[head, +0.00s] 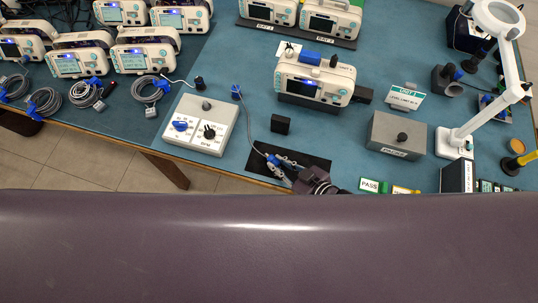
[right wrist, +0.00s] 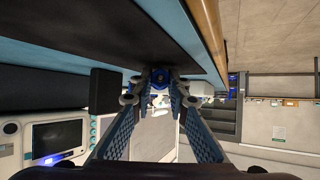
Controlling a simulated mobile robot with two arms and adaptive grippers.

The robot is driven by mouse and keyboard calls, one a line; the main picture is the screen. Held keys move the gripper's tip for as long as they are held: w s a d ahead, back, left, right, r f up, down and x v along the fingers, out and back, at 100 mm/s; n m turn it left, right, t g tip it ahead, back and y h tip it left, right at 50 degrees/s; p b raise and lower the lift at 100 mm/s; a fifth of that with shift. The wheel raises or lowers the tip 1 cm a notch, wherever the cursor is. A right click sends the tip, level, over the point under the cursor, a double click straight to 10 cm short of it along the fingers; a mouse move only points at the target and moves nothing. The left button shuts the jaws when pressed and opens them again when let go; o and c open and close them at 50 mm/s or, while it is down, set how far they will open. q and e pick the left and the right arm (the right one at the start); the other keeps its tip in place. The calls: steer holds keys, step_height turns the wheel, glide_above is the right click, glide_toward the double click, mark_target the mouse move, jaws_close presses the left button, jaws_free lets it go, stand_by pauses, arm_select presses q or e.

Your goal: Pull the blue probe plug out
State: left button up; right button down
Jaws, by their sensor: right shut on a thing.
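A blue plug (head: 272,159) sits at the near end of a grey cable, over a black mat (head: 312,163) near the table's front edge. My right gripper (head: 279,163) is shut on it; in the right wrist view the blue piece (right wrist: 160,77) lies between the two fingertips. I cannot tell whether it is seated in anything. The cable's other end has a blue connector (head: 236,92), beside the white simulator box (head: 186,142) with its blue and black knobs. The monitor (head: 334,75) with a blue piece on top stands behind. My left gripper is not in view.
A small black block (head: 280,124) stands just behind the mat. Several monitors with coiled cables fill the left. My own purple-grey body covers the bottom.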

steer(key=c, duration=1.8)
jaws_free()
steer(key=v, duration=1.2)
